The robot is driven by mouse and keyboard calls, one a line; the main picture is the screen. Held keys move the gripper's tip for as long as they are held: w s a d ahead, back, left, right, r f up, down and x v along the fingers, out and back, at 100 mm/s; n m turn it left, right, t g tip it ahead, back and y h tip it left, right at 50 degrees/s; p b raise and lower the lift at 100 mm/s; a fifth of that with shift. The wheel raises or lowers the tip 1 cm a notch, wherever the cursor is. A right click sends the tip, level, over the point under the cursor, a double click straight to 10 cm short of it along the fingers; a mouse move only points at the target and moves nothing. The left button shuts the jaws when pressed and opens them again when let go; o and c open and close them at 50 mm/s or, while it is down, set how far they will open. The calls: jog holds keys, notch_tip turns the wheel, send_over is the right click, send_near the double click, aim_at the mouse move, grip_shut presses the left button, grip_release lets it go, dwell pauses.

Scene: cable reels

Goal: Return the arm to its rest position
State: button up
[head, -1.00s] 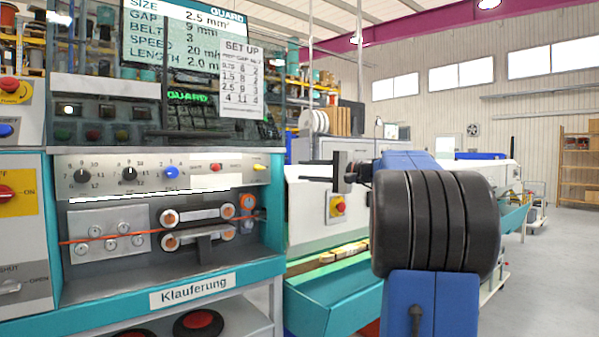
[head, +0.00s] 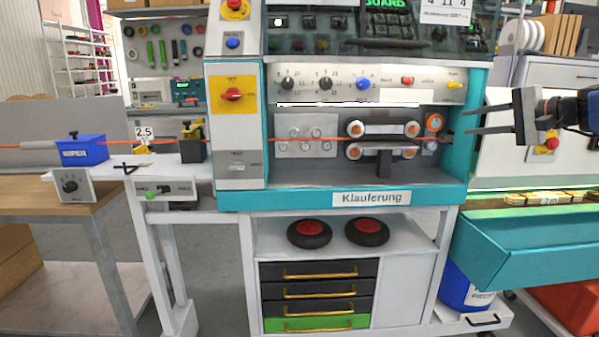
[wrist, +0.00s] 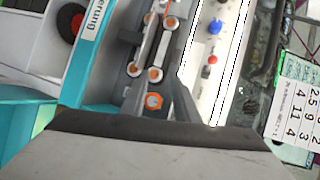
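My gripper (head: 467,120) is at the right of the head view. Its two dark fingers point left and are spread apart, with nothing between them. Part of my arm (head: 575,110) runs off the right edge.
An orange cable (head: 245,140) runs left from the machine past a blue block (head: 82,150) on a side bench. Knobs and a red switch (head: 232,94) sit on the machine front. A teal trough (head: 530,245) juts out at the right. Drawers (head: 318,290) are below.

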jog(key=s+a+f+n+g+h, duration=0.2)
jog(key=s+a+f+n+g, duration=0.35)
jog(key=s+a+f, duration=1.25)
jog(key=s+f+n+g+h, duration=0.2)
jog(key=s+f+n+h, duration=0.3)
jog(key=s+f, duration=1.1)
jog(key=shift+s+d+f+n, duration=0.2)
jog(key=shift+s+f+n, duration=0.05)
jog(key=shift+f+n, duration=0.25)
jog(key=shift+g, duration=0.25)
